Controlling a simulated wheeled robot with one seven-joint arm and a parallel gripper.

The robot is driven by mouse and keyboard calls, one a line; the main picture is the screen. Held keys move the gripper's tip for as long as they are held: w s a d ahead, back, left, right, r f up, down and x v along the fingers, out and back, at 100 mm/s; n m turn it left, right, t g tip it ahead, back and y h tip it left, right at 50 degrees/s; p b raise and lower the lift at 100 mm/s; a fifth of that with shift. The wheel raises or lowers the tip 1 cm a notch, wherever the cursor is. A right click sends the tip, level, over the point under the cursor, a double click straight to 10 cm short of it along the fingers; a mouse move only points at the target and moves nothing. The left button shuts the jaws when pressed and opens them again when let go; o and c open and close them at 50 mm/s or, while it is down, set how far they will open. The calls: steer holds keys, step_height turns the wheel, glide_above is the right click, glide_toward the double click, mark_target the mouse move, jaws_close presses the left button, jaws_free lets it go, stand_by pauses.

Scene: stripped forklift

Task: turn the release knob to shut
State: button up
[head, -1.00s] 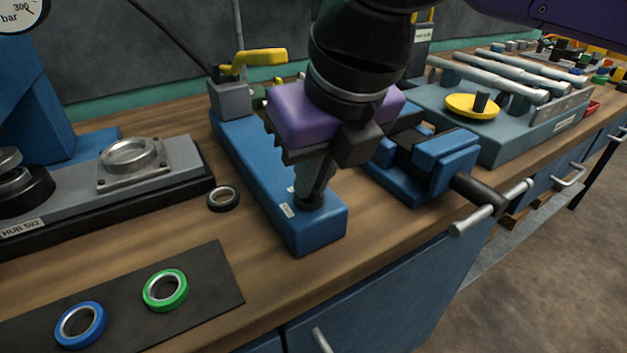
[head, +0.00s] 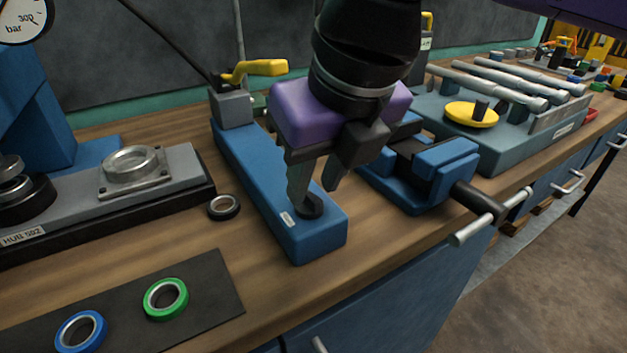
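The release knob (head: 311,208) is a small dark round knob on top of the near end of the long blue body (head: 318,237). My gripper (head: 316,196), purple with grey fingers, points down over this end. Its fingers are spread apart with a visible gap between them. The left fingertip is at the knob's left side, partly in front of it. The right fingertip hangs to the right and a little above the knob. I cannot tell whether either finger touches it. The knob's turned position is hard to read.
A blue vise (head: 430,170) with a protruding bar handle stands close right of my gripper. A yellow lever (head: 259,68) is at the body's far end. A dark ring (head: 223,206) lies left of the body. Green and blue rings lie on a dark mat (head: 215,290).

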steer(key=v, duration=0.6)
steer(key=shift+p, duration=0.45)
steer(key=shift+s+r, duration=0.1)
steer(key=shift+s, duration=0.05)
